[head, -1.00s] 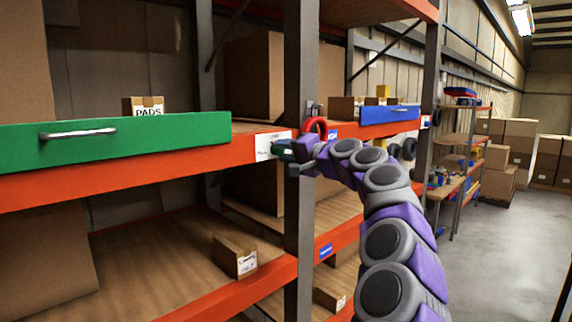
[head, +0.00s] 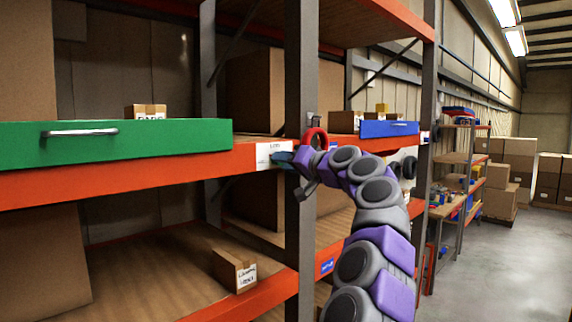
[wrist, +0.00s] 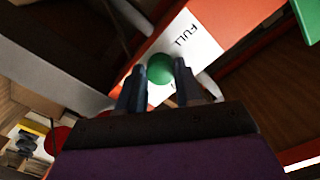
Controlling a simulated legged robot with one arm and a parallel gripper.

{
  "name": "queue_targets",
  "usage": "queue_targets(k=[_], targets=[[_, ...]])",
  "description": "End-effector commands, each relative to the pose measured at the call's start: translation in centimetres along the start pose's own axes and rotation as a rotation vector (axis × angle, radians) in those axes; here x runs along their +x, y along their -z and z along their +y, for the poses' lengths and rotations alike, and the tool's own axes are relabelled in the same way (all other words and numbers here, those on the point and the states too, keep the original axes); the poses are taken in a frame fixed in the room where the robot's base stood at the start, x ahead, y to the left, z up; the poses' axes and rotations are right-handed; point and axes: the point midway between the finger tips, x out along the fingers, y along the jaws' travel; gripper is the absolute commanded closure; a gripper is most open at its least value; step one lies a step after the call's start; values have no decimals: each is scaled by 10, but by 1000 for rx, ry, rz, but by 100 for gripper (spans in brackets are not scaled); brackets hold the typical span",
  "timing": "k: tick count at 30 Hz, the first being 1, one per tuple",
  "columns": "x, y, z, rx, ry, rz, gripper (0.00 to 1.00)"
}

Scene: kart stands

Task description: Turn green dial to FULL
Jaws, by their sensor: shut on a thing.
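The green dial (wrist: 160,69) shows in the wrist view between the two dark fingers of my gripper (wrist: 158,82), which is shut on it. A white label (wrist: 192,45) behind the dial reads "FULL"; another part of its lettering is hidden by the fingers. In the head view my gripper (head: 287,158) is at the orange beam beside the grey upright, over the label's right edge (head: 270,154). The dial is hidden there by my gripper.
A green drawer front (head: 120,143) with a metal handle stands left of the label. A blue drawer front (head: 390,129) is to the right, beyond the grey upright (head: 300,230). Cartons sit on the shelves. The floor (head: 480,270) at right is clear.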

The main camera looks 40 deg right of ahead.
Motion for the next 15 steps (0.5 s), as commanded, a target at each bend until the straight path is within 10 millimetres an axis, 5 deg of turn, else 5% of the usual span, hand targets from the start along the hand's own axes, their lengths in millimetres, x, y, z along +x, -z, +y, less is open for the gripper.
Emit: queue_targets(k=[10, 11, 15], targets=[[1, -2, 2, -1, -4, -4, 96], [1, -2, 2, -1, -4, -4, 62], [1, -1, 2, -1, -3, -2, 49]])
